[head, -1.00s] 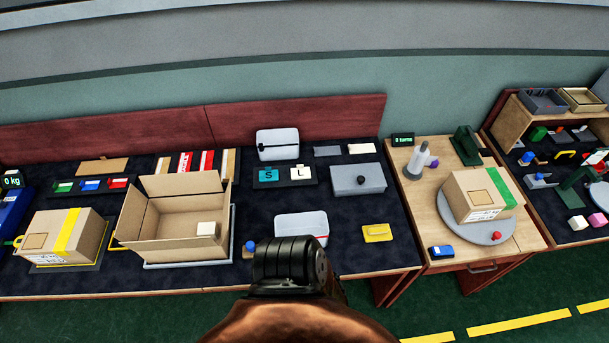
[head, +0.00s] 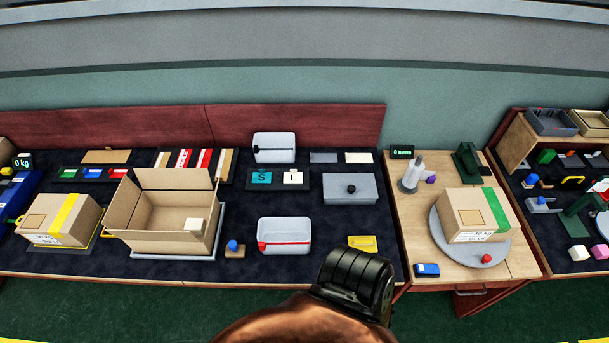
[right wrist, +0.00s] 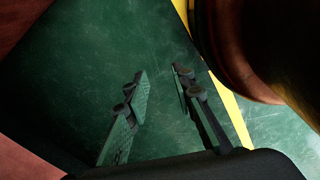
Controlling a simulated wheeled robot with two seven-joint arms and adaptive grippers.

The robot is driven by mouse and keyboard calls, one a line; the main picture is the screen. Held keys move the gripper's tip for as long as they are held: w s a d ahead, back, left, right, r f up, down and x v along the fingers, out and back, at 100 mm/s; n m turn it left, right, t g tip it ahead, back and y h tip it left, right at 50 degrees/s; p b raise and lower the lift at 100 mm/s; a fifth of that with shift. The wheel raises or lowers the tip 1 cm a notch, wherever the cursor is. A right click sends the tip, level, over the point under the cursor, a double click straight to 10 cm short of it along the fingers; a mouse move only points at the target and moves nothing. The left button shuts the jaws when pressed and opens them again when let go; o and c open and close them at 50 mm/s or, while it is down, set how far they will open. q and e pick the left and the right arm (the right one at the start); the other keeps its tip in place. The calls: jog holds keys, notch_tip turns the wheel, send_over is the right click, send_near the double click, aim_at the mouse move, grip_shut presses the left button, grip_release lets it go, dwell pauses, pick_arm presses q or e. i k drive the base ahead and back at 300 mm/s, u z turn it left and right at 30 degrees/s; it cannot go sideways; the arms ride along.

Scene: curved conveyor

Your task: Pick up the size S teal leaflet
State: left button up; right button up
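The teal leaflet marked S (head: 261,178) lies in the left part of a dark holder (head: 278,187) toward the back of the middle table. A white leaflet marked L (head: 293,178) lies beside it on the right. My right gripper (right wrist: 158,95) shows in the right wrist view, its two fingers apart and nothing between them, above the green floor. It is well away from the leaflets. Neither gripper shows in the head view; only an arm link of mine is at the bottom. My left gripper is not in view.
An open cardboard box (head: 156,240) stands left of the leaflets. A grey lidded box (head: 349,189) is to their right, a white bin (head: 284,236) in front and a white container (head: 274,148) behind. Dark mat is bare between holder and bin.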

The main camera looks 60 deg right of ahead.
aim_at(261, 177)
jog(key=z, duration=0.85)
jog(key=i, duration=0.45)
